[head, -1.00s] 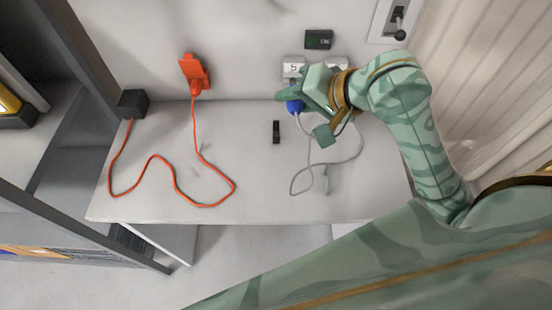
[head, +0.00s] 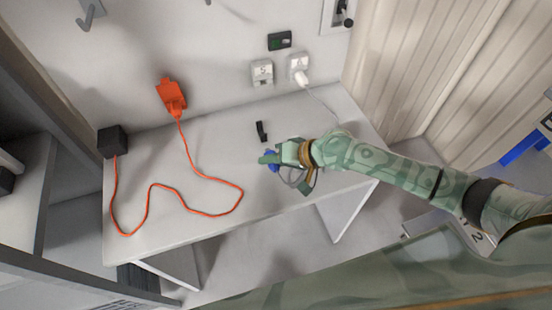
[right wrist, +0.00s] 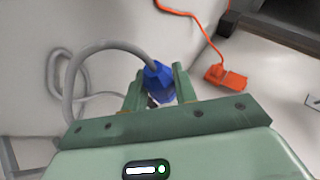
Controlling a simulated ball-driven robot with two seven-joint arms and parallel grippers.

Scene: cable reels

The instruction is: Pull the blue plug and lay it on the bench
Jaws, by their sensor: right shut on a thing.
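The blue plug (right wrist: 158,82) is between the two fingers of my right gripper (right wrist: 160,90) in the right wrist view, with its grey cable curving away to the left. In the head view the blue plug (head: 272,161) shows at the tip of my right gripper (head: 270,160), over the bench (head: 215,145). The gripper is shut on it. I cannot tell whether the plug touches the bench top. The white socket (head: 262,71) on the wall is empty of the blue plug. My left gripper is out of view.
An orange plug (head: 172,95) sits at the wall, its orange cable running to a black box (head: 112,141). A small black object (head: 262,131) lies near the gripper. A white plug (head: 301,78) is in the right socket. The bench's middle is clear.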

